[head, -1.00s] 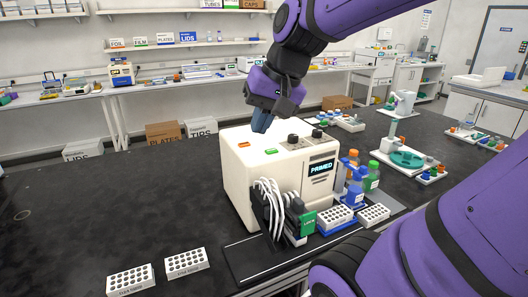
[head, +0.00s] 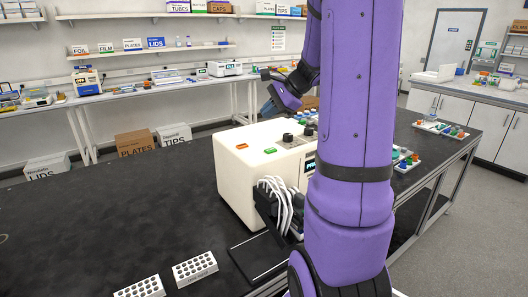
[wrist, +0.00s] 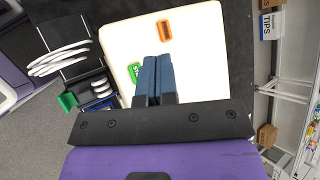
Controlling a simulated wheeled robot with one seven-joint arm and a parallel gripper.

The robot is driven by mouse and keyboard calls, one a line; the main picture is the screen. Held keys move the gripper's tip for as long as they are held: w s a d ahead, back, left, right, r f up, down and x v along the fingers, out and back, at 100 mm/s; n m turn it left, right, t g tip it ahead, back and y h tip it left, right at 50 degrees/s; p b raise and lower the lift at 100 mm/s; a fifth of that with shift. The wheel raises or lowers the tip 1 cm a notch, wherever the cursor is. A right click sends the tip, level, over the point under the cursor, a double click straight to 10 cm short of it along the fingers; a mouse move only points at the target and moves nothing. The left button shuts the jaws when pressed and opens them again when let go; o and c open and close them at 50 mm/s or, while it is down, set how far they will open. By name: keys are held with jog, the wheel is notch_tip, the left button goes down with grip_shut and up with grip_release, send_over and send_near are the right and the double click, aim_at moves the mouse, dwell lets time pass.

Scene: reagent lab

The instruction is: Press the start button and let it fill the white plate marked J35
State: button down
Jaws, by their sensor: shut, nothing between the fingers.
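The cream dispenser (head: 232,180) stands on the black bench. Its green start button (head: 270,150) and an orange button (head: 242,146) are on its top. Its display is mostly hidden by my arm. My gripper (head: 268,108) is shut and empty, beyond the button in the head view. In the wrist view, its blue fingers (wrist: 163,57) hang over the dispenser's top, just right of the green button (wrist: 134,72); the orange button (wrist: 164,30) lies past the tips. I see no contact. No J35 label is readable; the dispenser's plate area is hidden behind my arm.
White tubes (head: 275,200) hang at the dispenser's front. The bench left of it is clear. Coloured bottles (head: 440,128) stand far right.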

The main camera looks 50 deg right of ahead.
aim_at(271, 150)
jog(key=shift+w+d+f+m, duration=0.1)
jog(key=shift+d+f+m, duration=0.15)
jog(key=shift+d, duration=0.2)
jog(key=shift+w+d+f+m, duration=0.1)
jog(key=shift+d+m, duration=0.15)
jog(key=shift+d, duration=0.2)
jog(key=shift+f, duration=4.4)
jog(key=shift+f, duration=0.1)
jog(key=shift+f, duration=0.3)
